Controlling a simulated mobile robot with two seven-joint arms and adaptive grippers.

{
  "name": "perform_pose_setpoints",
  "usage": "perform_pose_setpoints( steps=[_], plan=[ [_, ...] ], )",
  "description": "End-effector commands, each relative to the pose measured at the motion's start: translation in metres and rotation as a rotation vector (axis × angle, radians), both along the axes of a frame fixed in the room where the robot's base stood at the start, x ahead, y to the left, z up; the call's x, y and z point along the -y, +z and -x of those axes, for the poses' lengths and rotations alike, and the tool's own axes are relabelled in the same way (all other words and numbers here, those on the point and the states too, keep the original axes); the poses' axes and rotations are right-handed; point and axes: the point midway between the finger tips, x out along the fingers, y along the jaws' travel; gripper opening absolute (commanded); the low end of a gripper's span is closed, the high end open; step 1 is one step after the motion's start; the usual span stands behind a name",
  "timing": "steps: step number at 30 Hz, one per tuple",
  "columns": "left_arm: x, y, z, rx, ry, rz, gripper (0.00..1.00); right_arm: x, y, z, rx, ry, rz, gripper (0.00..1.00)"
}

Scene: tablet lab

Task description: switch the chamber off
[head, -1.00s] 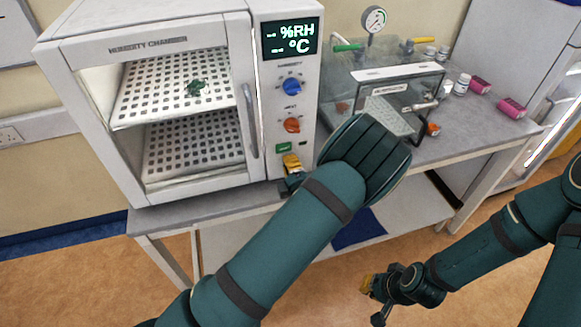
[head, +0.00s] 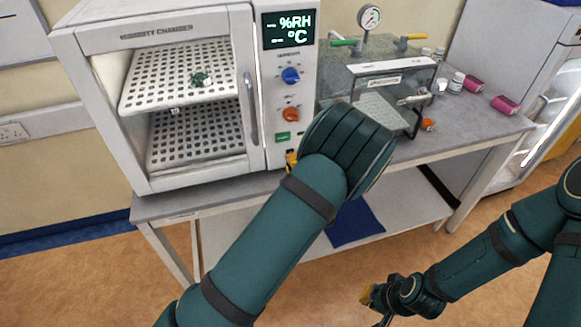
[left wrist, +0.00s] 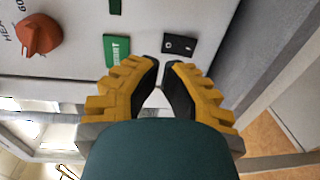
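The white humidity chamber (head: 170,40) stands at the left of the bench. Its display (head: 289,30) is lit and shows dashes with %RH and °C. Below it are a blue knob (head: 290,76), an orange knob (head: 291,115) and a green button (head: 282,136). In the left wrist view a small black switch (left wrist: 180,45) sits right of the green START button (left wrist: 117,50). My left gripper (left wrist: 161,66) is shut and empty, its tips nearly meeting just below the switch; contact cannot be told.
A clear desiccator box (head: 385,85) with a gauge (head: 369,17) stands right of the chamber. Small white bottles (head: 457,82) and pink items (head: 505,105) lie farther right on the bench. A blue item (head: 355,222) lies on the lower shelf.

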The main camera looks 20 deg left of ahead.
Motion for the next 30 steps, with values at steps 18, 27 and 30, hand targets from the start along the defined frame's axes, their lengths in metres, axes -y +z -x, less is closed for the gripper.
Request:
perform_pose_setpoints(
  steps=[18,27,30],
  plan=[
    [0.055,0.009,0.080,-0.003,-0.003,0.001,0.00,-0.001,-0.008,-0.001,0.001,0.000,0.001,0.00],
    [0.055,0.009,0.081,-0.002,-0.003,0.002,0.00,-0.001,-0.008,-0.001,0.001,0.000,0.001,0.00],
    [0.055,0.009,0.081,-0.002,-0.003,0.002,0.00,-0.001,-0.008,-0.001,0.001,0.000,0.001,0.00]
  ],
)
